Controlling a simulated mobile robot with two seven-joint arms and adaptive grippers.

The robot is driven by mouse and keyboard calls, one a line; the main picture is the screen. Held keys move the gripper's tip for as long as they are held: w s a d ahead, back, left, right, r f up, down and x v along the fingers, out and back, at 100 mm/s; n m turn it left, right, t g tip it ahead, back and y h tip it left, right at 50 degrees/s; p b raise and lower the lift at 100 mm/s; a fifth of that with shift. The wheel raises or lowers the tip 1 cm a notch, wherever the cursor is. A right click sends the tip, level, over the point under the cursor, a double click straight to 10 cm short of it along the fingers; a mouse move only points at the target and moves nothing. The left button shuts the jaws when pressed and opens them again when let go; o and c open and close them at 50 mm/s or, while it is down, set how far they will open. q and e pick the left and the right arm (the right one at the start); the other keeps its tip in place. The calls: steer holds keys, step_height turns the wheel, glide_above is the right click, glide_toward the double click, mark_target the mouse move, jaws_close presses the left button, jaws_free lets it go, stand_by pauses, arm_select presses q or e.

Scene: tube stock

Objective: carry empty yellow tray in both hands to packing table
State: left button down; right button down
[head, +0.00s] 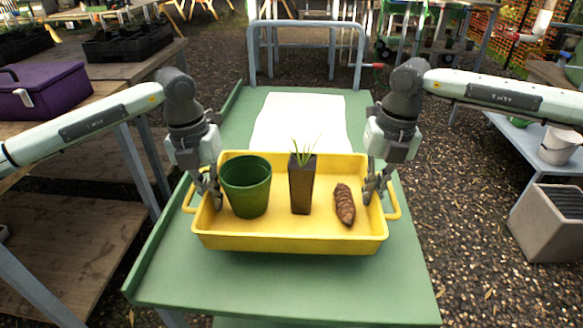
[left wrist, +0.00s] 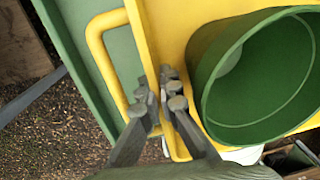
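The yellow tray (head: 290,243) sits on or just over the green cart top in the head view. It is not empty: it holds a green round pot (head: 246,188), a brown square pot with a small spiky plant (head: 302,188) and a brown ridged object (head: 344,205). My left gripper (head: 208,192) is closed over the tray's left wall. In the left wrist view its fingers (left wrist: 160,100) lie on both sides of that wall, beside the handle. My right gripper (head: 376,190) is likewise closed over the right wall, with its contact partly hidden.
The green cart top (head: 300,290) has a white sheet (head: 300,122) behind the tray and a grey rail (head: 306,28) at the far end. A wooden table with a purple box (head: 42,90) stands left. A bench with pots (head: 560,145) stands right.

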mark_target(200, 240)
steer(key=shift+r, duration=0.1)
